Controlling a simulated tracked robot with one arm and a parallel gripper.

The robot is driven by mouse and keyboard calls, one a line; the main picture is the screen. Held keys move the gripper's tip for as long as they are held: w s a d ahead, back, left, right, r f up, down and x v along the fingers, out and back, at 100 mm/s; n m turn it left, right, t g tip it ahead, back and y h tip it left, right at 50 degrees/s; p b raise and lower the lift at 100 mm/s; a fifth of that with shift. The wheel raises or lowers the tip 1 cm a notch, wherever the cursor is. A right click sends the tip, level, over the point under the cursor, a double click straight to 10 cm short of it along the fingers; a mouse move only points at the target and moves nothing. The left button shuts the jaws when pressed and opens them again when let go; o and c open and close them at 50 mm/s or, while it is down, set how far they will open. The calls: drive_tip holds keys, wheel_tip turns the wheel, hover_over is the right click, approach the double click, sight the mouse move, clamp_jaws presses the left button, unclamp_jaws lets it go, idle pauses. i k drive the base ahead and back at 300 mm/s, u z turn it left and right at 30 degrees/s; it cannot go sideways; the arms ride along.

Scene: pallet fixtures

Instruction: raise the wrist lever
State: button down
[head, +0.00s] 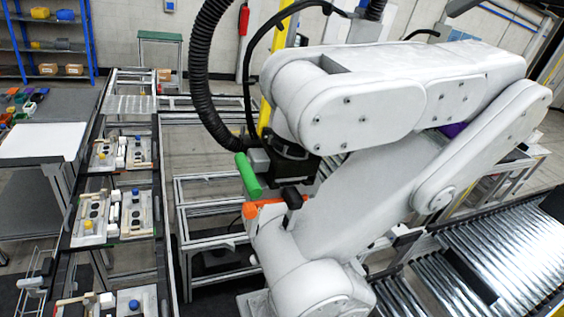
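A large white jointed arm (395,100) fills the centre and right of the view. A black wrist block (290,158) hangs under its upper link. A green cylindrical handle (248,175) sticks out on the left of this block, tilted, its lower end towards the lower right. Just below it, an orange lever (265,207) lies nearly level above the white lower joint, with a black knob (292,198) at its right. I cannot tell which of these handles is the wrist lever. No fingers of my gripper are visible.
A black corrugated hose (198,75) curves down beside the wrist block. A conveyor line (112,195) with fixture pallets runs along the left, beside a white-topped table (42,142). Metal rollers (510,245) lie at the lower right. Blue shelving (88,40) stands at the upper left.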

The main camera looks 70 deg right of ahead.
sight(255, 192)
drive_tip(key=k, duration=0.75)
drive_tip(key=z, duration=1.25)
drive_tip(key=i, duration=0.5)
drive_tip(key=z, duration=0.05)
